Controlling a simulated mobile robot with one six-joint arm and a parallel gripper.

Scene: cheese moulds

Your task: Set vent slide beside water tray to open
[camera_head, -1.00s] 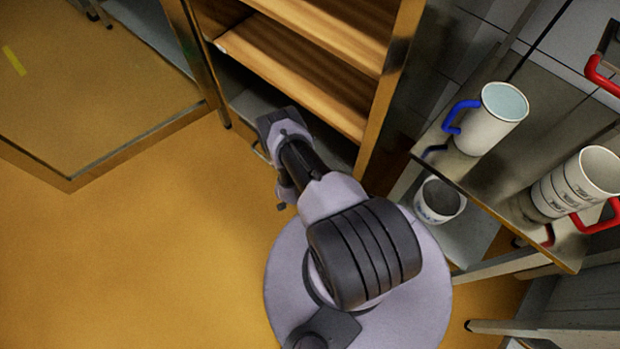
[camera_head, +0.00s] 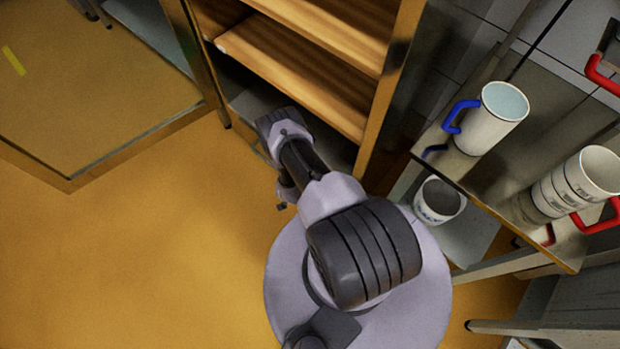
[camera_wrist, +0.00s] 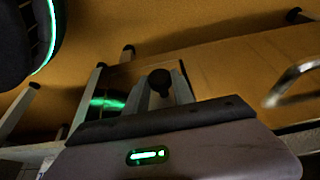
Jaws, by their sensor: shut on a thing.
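In the wrist view my gripper (camera_wrist: 161,97) reaches away from its pale body with the green light. Its grey fingers are shut around a small black knob (camera_wrist: 160,79), which looks like the knob of the vent slide. The slide's plate and its open or closed mark are hidden or too dark to tell. I cannot make out the water tray for certain. In the head view my arm reaches down to the low opening of the wooden cabinet, and the fingers and the knob are hidden there.
The wooden shelves (camera_head: 290,85) stand above my arm. An open glass door (camera_head: 95,110) is at the left, over clear orange floor (camera_head: 130,260). A steel table (camera_head: 535,120) at the right holds a blue-handled mug (camera_head: 490,125) and stacked moulds (camera_head: 570,185). A metal handle (camera_wrist: 292,82) shows in the wrist view.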

